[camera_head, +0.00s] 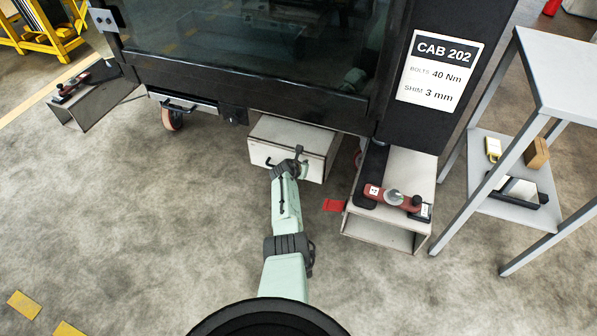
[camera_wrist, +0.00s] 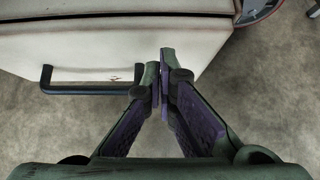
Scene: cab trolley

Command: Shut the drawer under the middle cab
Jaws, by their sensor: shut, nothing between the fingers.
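The drawer (camera_head: 296,132) is a pale, worn box sticking out from under the dark cab (camera_head: 250,85) signed CAB 202. Its front carries a black bar handle, which shows in the wrist view (camera_wrist: 95,88); the drawer front (camera_wrist: 100,48) fills the upper left there. My gripper (camera_head: 299,153) is at the drawer's front, right of the handle and near the front's right end. Its fingertips (camera_wrist: 163,66) are together with nothing between them. They overlap the drawer front in the picture; I cannot tell whether they touch it. The arm hides part of the front.
A pale open-fronted box (camera_head: 405,180) with a red tool (camera_head: 392,197) on it stands to the right, a red tag (camera_head: 334,205) beside it. A grey shelf trolley (camera_head: 520,200) is farther right. Another box (camera_head: 95,100) sits at left. The floor in front is clear.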

